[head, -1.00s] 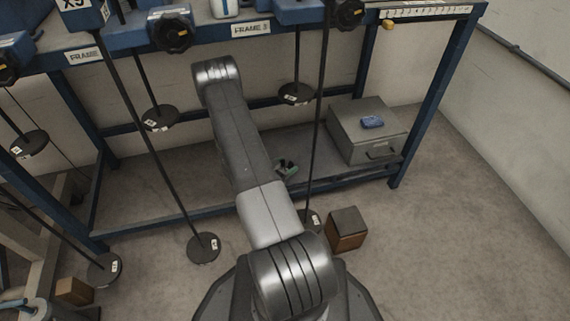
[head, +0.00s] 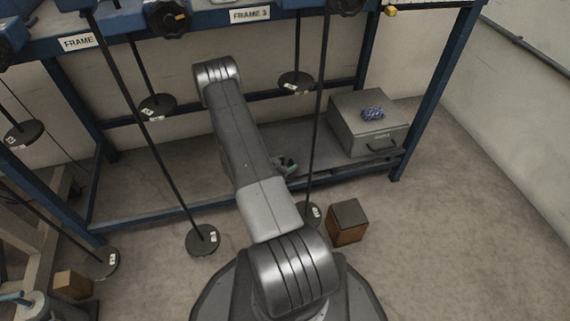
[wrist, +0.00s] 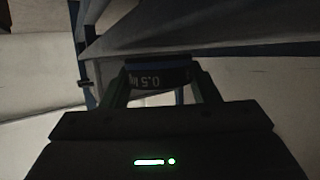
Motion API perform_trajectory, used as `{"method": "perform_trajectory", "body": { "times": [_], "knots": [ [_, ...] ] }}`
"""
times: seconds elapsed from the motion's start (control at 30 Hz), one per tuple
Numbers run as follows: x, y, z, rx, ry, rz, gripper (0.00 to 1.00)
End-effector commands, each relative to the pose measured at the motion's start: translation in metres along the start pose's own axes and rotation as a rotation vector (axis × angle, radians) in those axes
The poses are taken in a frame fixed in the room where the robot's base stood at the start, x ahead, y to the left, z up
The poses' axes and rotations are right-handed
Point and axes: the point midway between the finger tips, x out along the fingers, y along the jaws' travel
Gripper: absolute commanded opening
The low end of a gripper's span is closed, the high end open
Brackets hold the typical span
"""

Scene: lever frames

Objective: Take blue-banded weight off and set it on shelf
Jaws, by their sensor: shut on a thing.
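My gripper (wrist: 158,82) is shut on a dark weight (wrist: 158,76) marked "0.5 kg", which appears upside down in the wrist view. The blue frame's low grey shelf (head: 150,196) runs behind my arm. Dark disc weights hang on rods: one at left (head: 158,106), one at right (head: 295,82), one low (head: 202,240).
A small dark and green thing (head: 287,165) shows beside my arm. A brown block (head: 347,222) lies on the floor. Floor at right is clear.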

Motion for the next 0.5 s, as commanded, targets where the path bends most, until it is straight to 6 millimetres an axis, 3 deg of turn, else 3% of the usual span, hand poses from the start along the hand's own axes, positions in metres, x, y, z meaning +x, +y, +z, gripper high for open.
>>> {"method": "perform_trajectory", "body": {
  "times": [0.5],
  "knots": [
    [0.0029,-0.0002,0.0063,0.0,0.001,0.0,0.25]
  ]
}}
